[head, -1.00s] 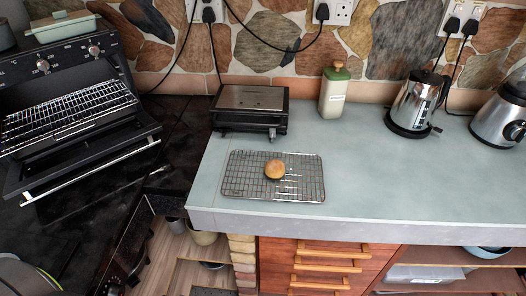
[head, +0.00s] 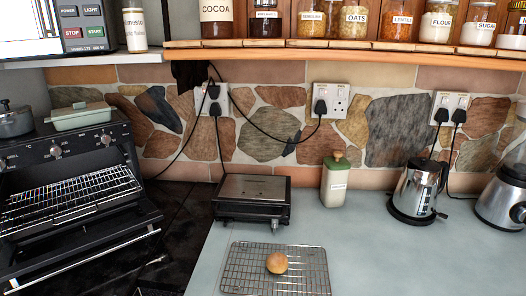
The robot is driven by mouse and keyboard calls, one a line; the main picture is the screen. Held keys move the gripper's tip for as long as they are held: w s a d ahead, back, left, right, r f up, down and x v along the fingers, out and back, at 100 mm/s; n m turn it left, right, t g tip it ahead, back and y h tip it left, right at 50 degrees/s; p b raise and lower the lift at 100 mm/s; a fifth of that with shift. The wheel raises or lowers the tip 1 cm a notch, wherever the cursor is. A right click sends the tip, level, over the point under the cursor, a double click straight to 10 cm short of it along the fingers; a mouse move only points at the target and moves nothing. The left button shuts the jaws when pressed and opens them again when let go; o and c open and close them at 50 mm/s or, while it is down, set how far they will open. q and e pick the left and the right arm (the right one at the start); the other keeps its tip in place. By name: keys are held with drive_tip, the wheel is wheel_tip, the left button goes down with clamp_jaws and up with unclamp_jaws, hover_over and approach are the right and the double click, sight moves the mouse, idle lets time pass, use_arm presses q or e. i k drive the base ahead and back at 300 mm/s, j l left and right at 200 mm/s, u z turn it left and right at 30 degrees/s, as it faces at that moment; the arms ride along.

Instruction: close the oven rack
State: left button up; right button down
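The oven (head: 62,150) stands at the left with its front open. Its wire rack (head: 72,201) is pulled out and extends over the lowered door, whose handle (head: 90,262) shows along the front edge. Control knobs sit on the panel above the opening. Neither of my grippers shows in the head view.
A black sandwich press (head: 252,203) sits on the grey counter (head: 360,250) right of the oven. A cooling rack (head: 305,272) with a bun (head: 277,263) lies in front of it. A green-capped bottle (head: 335,183), a kettle (head: 415,192) and a blender (head: 503,200) stand further right.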

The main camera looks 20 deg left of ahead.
sight(23, 193)
drive_tip(key=u, duration=0.5)
drive_tip(key=i+l+u, duration=0.1)
drive_tip(key=u, duration=0.9)
drive_tip(key=i+l+u, duration=0.1)
drive_tip(key=u, duration=0.4)
drive_tip(key=k+j, duration=0.1)
drive_tip(key=j, duration=0.2)
